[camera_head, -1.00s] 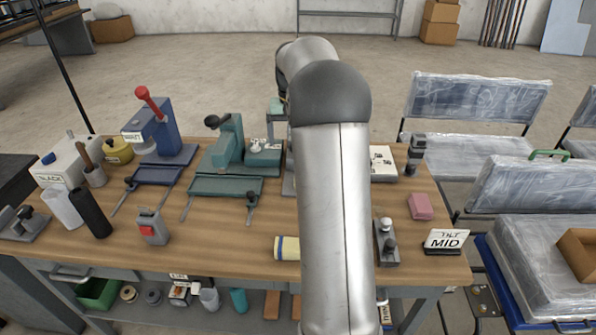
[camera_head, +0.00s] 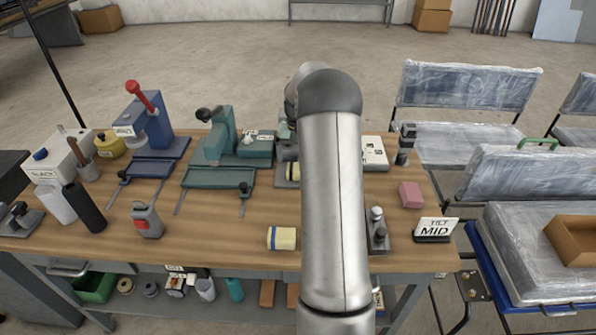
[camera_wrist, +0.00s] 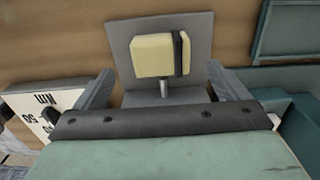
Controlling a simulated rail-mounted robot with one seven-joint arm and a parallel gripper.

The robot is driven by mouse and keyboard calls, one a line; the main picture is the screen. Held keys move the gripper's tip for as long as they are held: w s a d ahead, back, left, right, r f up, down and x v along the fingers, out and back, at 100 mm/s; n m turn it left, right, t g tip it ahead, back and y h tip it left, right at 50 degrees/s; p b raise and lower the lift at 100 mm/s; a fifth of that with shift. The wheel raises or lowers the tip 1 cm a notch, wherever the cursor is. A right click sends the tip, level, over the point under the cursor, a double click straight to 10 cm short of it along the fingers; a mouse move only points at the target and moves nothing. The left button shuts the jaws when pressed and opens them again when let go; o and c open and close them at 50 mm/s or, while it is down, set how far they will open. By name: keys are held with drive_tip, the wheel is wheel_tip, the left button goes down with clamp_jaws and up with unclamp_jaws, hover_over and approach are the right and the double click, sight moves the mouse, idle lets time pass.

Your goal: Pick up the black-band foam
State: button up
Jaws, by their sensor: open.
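The black-band foam (camera_wrist: 152,57) is a pale yellow block with a black band near its right end. In the wrist view it sits on a short metal post above a grey plate (camera_wrist: 196,32). My gripper (camera_wrist: 160,68) is open, with one finger to the left of the foam and one to the right, and gaps on both sides.
Another pale foam (camera_head: 282,238) with a blue band lies nearer the bench front. A teal press (camera_head: 222,145) stands left of the plate, and a white dial box (camera_head: 374,153) right. A pink block (camera_head: 411,194) and a TILT MID sign (camera_head: 435,229) are further right.

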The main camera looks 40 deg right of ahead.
wheel_tip(320, 180, down, 5)
drive_tip(key=shift+a+f+p, duration=0.1)
drive_tip(key=shift+p, duration=0.45)
drive_tip(key=c, duration=1.1)
drive_tip(key=shift+c, duration=0.2)
drive_tip(key=shift+r, duration=0.2)
